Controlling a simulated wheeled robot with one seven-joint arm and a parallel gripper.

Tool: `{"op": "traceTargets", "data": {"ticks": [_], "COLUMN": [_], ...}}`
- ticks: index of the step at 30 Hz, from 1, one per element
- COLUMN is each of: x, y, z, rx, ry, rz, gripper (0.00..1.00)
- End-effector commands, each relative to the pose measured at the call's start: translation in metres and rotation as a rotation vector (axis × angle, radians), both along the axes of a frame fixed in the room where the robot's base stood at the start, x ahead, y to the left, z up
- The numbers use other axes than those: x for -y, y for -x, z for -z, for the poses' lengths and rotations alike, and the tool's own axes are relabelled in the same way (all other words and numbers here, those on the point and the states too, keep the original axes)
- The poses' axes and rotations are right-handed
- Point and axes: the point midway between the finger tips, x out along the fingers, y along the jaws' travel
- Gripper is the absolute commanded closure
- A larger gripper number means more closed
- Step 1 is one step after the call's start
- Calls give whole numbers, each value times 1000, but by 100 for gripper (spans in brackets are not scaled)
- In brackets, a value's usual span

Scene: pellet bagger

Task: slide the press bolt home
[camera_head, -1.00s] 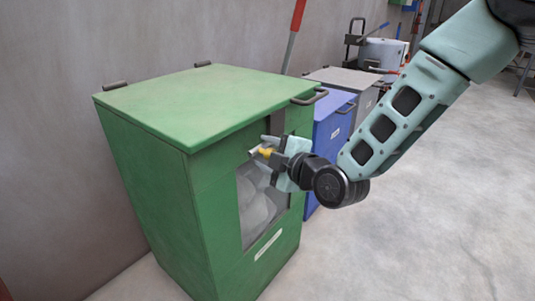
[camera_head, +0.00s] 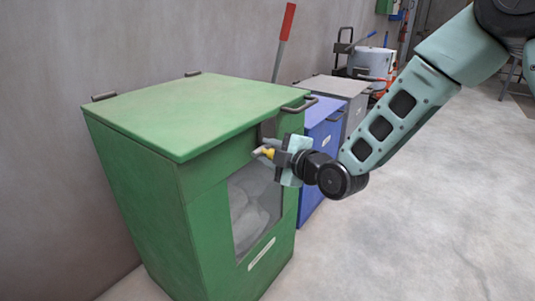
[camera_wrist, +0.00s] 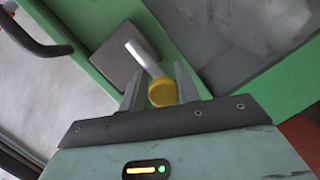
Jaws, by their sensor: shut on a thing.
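The press bolt (camera_wrist: 145,58) is a silver rod with a yellow knob (camera_wrist: 162,92), set against a grey plate (camera_wrist: 118,58) on the green press box (camera_head: 150,190). In the head view the yellow knob (camera_head: 267,153) shows at the front of the box, below the lid edge and above the window. My gripper (camera_wrist: 160,85) is shut on the bolt at its knob, one finger on each side. In the head view my gripper (camera_head: 274,154) hides part of the plate. How far the rod reaches into any catch cannot be told.
The green lid is down, with a dark handle (camera_head: 300,105) above my gripper. A window (camera_head: 254,203) shows pale bags inside. Blue (camera_head: 318,130) and grey (camera_head: 345,88) boxes stand behind, and a red-tipped lever (camera_head: 285,35) rises there. The floor at right is clear.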

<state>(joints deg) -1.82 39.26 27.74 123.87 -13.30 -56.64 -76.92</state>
Motion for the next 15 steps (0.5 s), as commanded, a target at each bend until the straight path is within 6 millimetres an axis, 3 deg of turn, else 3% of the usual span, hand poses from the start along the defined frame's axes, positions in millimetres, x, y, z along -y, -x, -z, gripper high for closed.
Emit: {"op": "traceTargets", "data": {"ticks": [1,3,15], "x": [5,5,4], "y": [0,0,1], "z": [9,9,4], "rx": [-21,-20,-11], "ry": [9,9,7], "rz": [8,10,6], "gripper": [65,53,53]}}
